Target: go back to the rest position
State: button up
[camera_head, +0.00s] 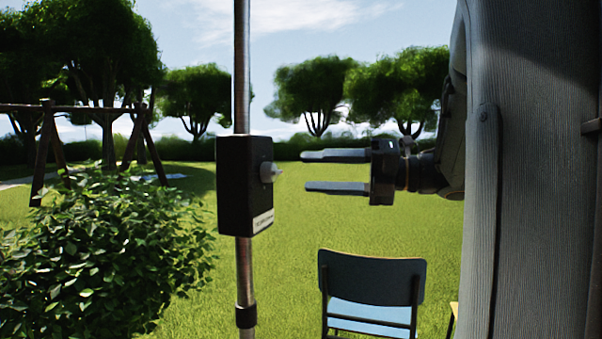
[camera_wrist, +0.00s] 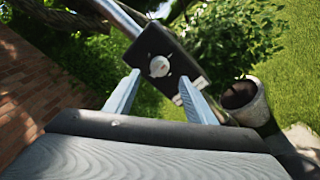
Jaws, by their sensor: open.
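My gripper (camera_head: 335,171) is open and empty, with its two fingers pointing left in the head view. It stands in the air just right of a black box (camera_head: 236,185) with a light knob (camera_head: 269,172), and a gap shows between the fingertips and the knob. In the wrist view the open gripper (camera_wrist: 157,93) frames the black box (camera_wrist: 168,60), and the round knob (camera_wrist: 159,66) shows between and beyond the fingertips. The box is fixed to an upright metal pole (camera_head: 242,80).
A chair (camera_head: 371,288) with a dark back and blue seat stands below my gripper. A leafy bush (camera_head: 100,255) is at the left, and a wooden frame (camera_head: 95,108) stands behind it. The wrist view shows a pot (camera_wrist: 244,101) on the right and brick paving (camera_wrist: 35,90) on the left.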

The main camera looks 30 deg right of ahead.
jog(key=shift+s+d, duration=0.25)
jog(key=shift+d, duration=0.1)
jog(key=shift+w, duration=0.1)
